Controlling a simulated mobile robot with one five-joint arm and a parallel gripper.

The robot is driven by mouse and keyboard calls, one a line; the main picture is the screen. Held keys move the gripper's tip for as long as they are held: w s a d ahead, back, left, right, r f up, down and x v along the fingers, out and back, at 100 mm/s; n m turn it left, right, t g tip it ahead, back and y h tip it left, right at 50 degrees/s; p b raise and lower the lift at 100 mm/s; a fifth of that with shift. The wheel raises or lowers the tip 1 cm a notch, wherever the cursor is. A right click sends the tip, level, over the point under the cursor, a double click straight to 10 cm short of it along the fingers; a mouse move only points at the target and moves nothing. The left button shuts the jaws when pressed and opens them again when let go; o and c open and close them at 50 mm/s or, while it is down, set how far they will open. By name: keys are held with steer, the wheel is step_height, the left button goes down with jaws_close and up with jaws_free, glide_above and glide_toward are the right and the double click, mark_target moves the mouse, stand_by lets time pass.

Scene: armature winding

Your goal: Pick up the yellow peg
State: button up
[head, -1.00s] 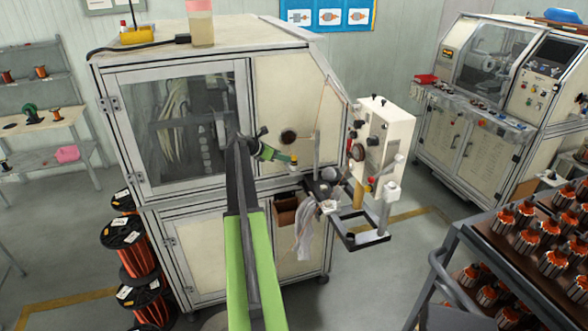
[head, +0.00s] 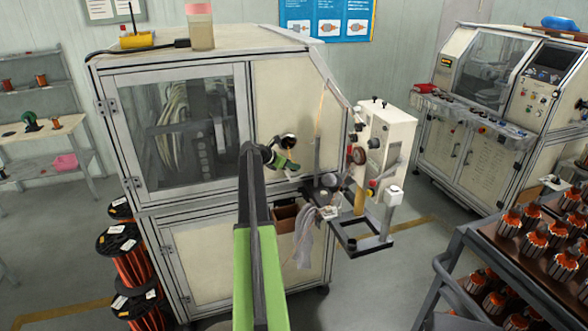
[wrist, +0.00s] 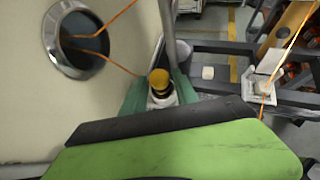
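The yellow peg (wrist: 159,79) shows in the wrist view as a round yellow top with a dark ring and a white part below it. Green parts that look like the fingers of my gripper (wrist: 160,98) lie on both sides of it. Whether they press on it or only stand beside it I cannot tell. In the head view my gripper (head: 287,168) is at the end of the arm, in front of the machine's cream panel. The peg cannot be made out clearly there.
The winding machine (head: 160,215) stands close behind my arm. Its round opening (wrist: 80,42) has orange wire coming out near my gripper. A white control box (head: 385,140) on a dark frame is to the right. A rack (head: 450,245) of armatures stands at the lower right.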

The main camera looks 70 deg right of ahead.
jaws_close()
steer(key=shift+r, duration=0.25)
steer(key=r+p, duration=0.4)
steer(key=p, duration=0.1)
steer(key=shift+s+a+r, duration=0.1)
steer(key=shift+s+r, duration=0.15)
steer(key=shift+r, duration=0.15)
steer(key=s+a+r+p, duration=0.3)
steer(key=s+r+p, duration=0.2)
steer(key=s, duration=0.5)
steer(key=shift+s+a+r+p, duration=0.25)
steer(key=shift+a+r+p, duration=0.1)
steer(key=shift+p, duration=0.15)
